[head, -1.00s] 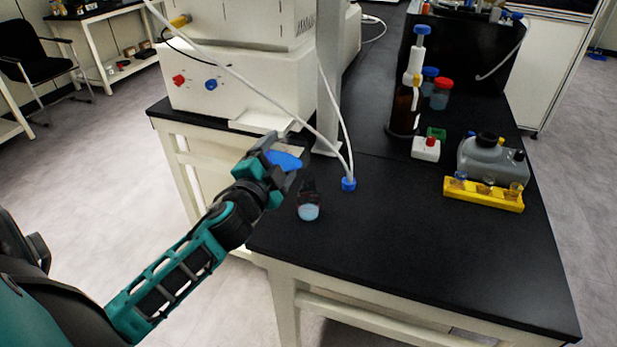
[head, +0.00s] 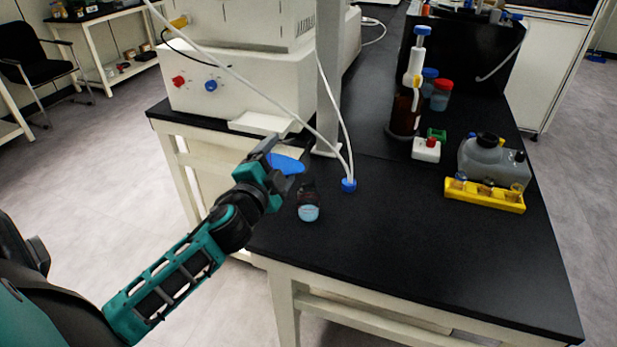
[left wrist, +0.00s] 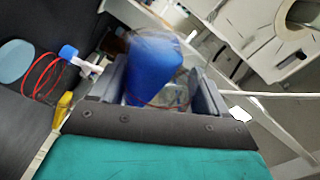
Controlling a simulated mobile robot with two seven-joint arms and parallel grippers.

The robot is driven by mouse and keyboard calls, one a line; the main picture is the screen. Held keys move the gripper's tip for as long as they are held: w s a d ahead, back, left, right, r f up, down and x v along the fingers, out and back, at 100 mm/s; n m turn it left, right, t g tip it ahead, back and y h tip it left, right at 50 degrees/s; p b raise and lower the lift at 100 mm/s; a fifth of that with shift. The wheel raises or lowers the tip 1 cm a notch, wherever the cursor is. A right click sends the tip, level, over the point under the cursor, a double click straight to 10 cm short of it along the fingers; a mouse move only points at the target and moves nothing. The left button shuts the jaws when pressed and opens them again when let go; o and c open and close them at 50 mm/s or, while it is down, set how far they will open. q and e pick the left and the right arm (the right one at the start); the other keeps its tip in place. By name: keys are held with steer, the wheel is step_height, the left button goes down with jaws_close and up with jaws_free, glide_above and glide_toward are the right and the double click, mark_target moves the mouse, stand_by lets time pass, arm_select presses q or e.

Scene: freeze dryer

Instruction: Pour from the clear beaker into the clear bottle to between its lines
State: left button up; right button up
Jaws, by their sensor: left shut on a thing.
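My left gripper (head: 279,168) is shut on the clear beaker (left wrist: 175,92), which holds blue liquid. The beaker is strongly tilted in the head view, just above and left of the clear bottle (head: 308,205). Most of its clear wall is hard to make out. The bottle stands upright near the table's left front edge, with light blue liquid in its lower part. Red line rings (left wrist: 42,72) show on the bottle in the left wrist view, with the pale liquid surface to their left. I cannot tell the exact level against the lines. My right gripper is out of view.
A blue tube end (head: 348,185) stands right of the bottle, with white tubing rising from it. A metal post (head: 328,80) is behind. A yellow rack (head: 484,195), a grey canister (head: 490,160) and a brown bottle (head: 404,110) stand farther right. The table's front middle is clear.

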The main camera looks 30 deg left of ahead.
arm_select(q)
steer(key=shift+d+r+m+p, duration=0.2)
steer(key=shift+r+m+p, duration=0.45)
steer(key=shift+m, duration=0.45)
stand_by(3.0)
